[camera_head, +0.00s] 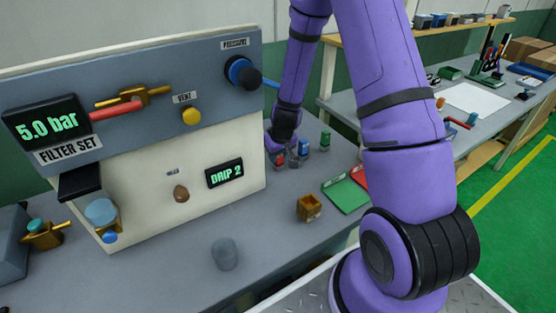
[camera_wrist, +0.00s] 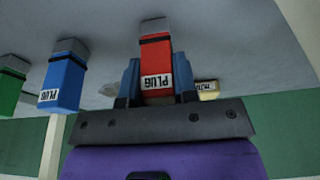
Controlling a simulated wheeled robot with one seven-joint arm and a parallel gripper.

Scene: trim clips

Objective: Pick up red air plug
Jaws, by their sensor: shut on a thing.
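The red air plug (camera_wrist: 158,60), with a grey end and a white PLUG label, is between the two blue fingers of my gripper (camera_wrist: 157,82) in the wrist view. My gripper is shut on it. In the head view my gripper (camera_head: 282,156) is small and points down at the bench, just right of the filter panel, with the red plug (camera_head: 280,161) showing only as a small patch. I cannot tell whether the plug touches the bench.
A blue plug (camera_wrist: 63,80) and a green plug (camera_wrist: 10,84) stand close beside the red one. Green and red mats (camera_head: 345,195), a brass block (camera_head: 309,208) and a grey cylinder (camera_head: 224,253) are on the bench. The filter panel (camera_head: 150,160) stands to the left.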

